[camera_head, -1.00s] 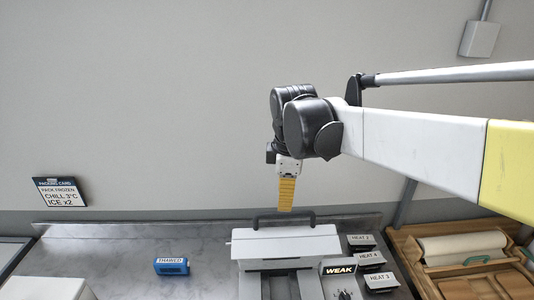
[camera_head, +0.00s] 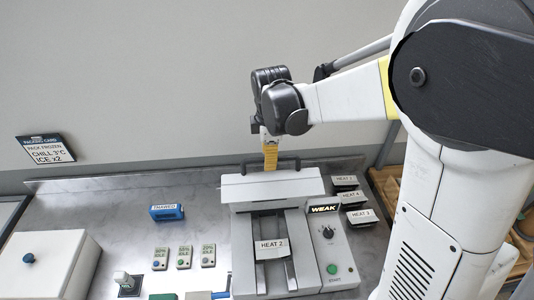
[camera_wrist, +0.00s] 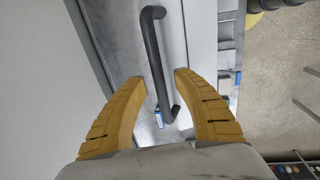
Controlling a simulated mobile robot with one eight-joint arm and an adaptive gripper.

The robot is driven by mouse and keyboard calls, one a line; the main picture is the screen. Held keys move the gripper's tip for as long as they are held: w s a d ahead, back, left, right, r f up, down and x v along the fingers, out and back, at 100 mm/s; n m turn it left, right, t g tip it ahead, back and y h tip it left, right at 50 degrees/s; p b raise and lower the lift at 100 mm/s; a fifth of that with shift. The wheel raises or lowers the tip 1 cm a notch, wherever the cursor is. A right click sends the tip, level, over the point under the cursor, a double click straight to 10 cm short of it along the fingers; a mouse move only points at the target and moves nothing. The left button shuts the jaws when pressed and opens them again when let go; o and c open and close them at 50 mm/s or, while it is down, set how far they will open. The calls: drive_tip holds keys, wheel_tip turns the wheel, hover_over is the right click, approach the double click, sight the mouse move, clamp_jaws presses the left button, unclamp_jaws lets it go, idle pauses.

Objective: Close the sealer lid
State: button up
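The sealer (camera_head: 335,262) is a white-grey machine on the metal bench. Its pale lid (camera_head: 262,187) sits at the back, with the bed in front uncovered. A dark bar handle (camera_head: 291,163) is on the lid's far edge; the handle also shows in the wrist view (camera_wrist: 153,50). A pouch marked HEAT 2 (camera_head: 271,249) lies on the bed. My gripper (camera_head: 270,168) points down at the handle. In the wrist view, my gripper's yellow fingers (camera_wrist: 160,77) are apart, with the handle passing across the gap between them. I cannot tell whether they touch it.
Label blocks HEAT 4 (camera_head: 350,200) and HEAT 3 (camera_head: 361,217) stand right of the sealer. A blue THAWED block (camera_head: 166,212), several small cards and a white box (camera_head: 50,262) are to the left. A packing card (camera_head: 46,149) is on the wall.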

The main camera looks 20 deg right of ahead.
clamp_jaws()
drive_tip(key=shift+s, duration=0.1)
drive_tip(key=shift+s, duration=0.15)
